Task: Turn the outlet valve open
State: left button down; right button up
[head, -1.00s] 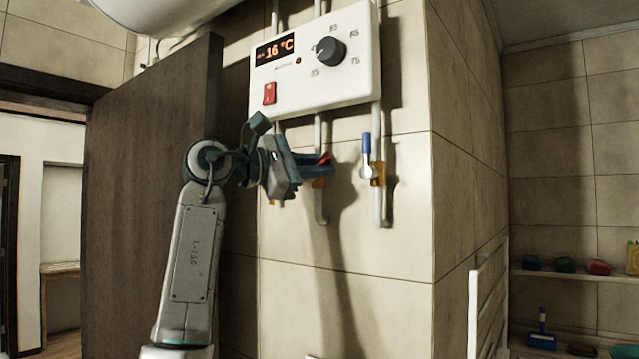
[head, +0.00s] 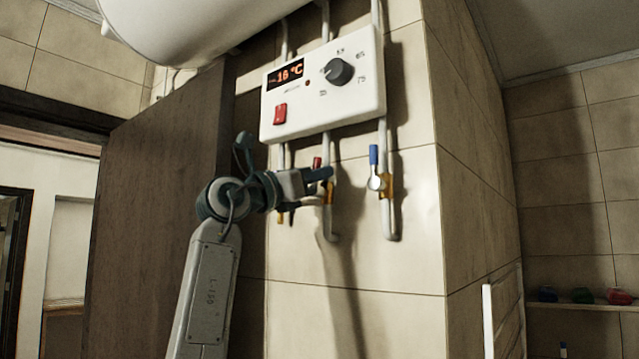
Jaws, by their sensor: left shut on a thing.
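A red valve handle (head: 317,163) on the middle pipe under the white control box stands roughly upright, only its top showing. My left gripper (head: 326,180) comes in from the left and is shut on this handle, covering its lower part and much of the valve body. A blue-handled valve (head: 373,157) with a brass body (head: 387,186) sits on the right pipe, its handle upright, apart from the gripper. Brass (head: 283,216) shows on the left pipe, mostly hidden behind my gripper. My right gripper is out of view.
The control box (head: 345,105) with a dial, red switch and a 16 °C display hangs just above the gripper. A white tank (head: 190,25) is above it. A dark wooden door (head: 150,190) stands left. The tiled wall below the pipes is clear.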

pick_arm(q)
jog(key=shift+w+a+f+n+t, duration=0.1)
jog(key=shift+n+t, duration=0.3)
jog(key=shift+n, duration=0.4)
jog(key=shift+y, duration=0.3)
jog(key=c, duration=1.5)
grip_release()
jog(key=shift+a+b, duration=0.15)
jog(key=shift+b, duration=0.2)
jog(key=b+v, duration=0.5)
jog(key=v, duration=0.5)
jog(key=shift+s+a+f, duration=0.1)
jog(key=shift+s+f, duration=0.1)
jog(key=shift+f, duration=0.05)
